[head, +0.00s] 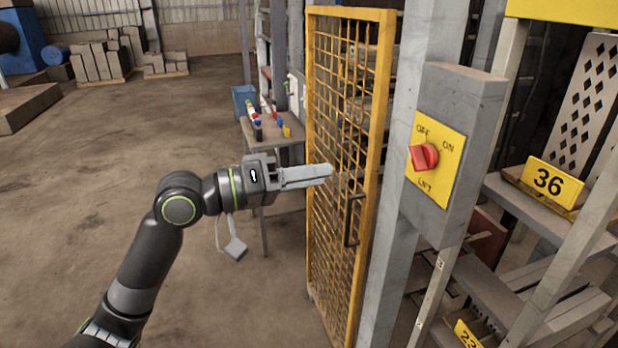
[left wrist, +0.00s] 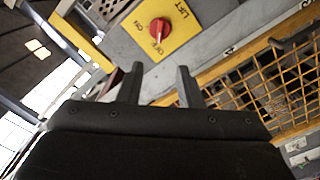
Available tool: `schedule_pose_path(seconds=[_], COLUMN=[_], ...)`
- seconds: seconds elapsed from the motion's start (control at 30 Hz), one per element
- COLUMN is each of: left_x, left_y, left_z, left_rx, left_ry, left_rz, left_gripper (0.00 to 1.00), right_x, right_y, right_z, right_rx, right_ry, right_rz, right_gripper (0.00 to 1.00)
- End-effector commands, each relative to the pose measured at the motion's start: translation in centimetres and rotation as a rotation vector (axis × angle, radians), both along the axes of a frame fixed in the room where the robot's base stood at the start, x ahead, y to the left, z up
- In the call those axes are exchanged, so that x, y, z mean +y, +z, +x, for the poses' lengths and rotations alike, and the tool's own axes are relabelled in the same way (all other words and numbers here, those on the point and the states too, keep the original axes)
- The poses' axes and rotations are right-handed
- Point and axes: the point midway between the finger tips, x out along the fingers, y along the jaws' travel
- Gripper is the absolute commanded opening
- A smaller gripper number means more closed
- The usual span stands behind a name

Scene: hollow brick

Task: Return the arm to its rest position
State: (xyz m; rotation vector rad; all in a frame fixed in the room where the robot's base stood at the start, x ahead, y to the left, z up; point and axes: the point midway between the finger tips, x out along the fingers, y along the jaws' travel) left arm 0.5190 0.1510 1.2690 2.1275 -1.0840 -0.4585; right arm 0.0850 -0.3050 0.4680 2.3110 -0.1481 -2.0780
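My left gripper (head: 331,171) reaches in from the left in the head view, its fingers pointing right in front of the yellow mesh gate (head: 380,120). In the left wrist view the two fingers of the gripper (left wrist: 158,70) stand apart with nothing between them, so it is open and empty. The red switch knob (head: 424,156) on its yellow plate is to the right of the fingertips, clearly apart from them. The knob (left wrist: 160,29) also shows beyond the fingers in the left wrist view. My right gripper is not in view.
The grey switch post (head: 455,100) stands right of the gate, with a rack bearing a yellow 36 sign (head: 552,181) further right. A small table (head: 270,130) with bottles stands behind the gripper. Open concrete floor (head: 130,130) lies to the left.

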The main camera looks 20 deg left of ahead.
Motion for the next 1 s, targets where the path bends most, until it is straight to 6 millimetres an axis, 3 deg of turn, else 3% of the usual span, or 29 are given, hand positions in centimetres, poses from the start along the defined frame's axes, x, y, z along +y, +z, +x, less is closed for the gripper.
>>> schedule_pose_path(seconds=[0.43,0.57,0.67,0.8,0.9,1.0], left_x=[0.1,1.2,3.4,7.8,10.8,13.5], left_y=[-0.1,-1.7,-5.4,-13.9,-20.8,-28.1], left_z=[0.1,2.0,5.2,9.7,11.3,11.4], left_rx=[0.001,0.027,0.074,0.164,0.230,0.299], left_ry=[0.003,0.056,0.160,0.348,0.467,0.565], left_rz=[-0.001,-0.012,-0.018,0.016,0.072,0.147], left_gripper=[0.33,0.33,0.33,0.33,0.33,0.33], right_x=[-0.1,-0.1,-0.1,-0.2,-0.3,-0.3], right_y=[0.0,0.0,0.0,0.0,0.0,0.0], right_z=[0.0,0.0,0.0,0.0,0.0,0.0], right_rx=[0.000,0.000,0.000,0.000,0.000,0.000], right_ry=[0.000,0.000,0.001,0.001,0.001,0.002], right_rz=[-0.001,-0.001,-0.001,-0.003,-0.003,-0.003], right_gripper=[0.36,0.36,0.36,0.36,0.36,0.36])
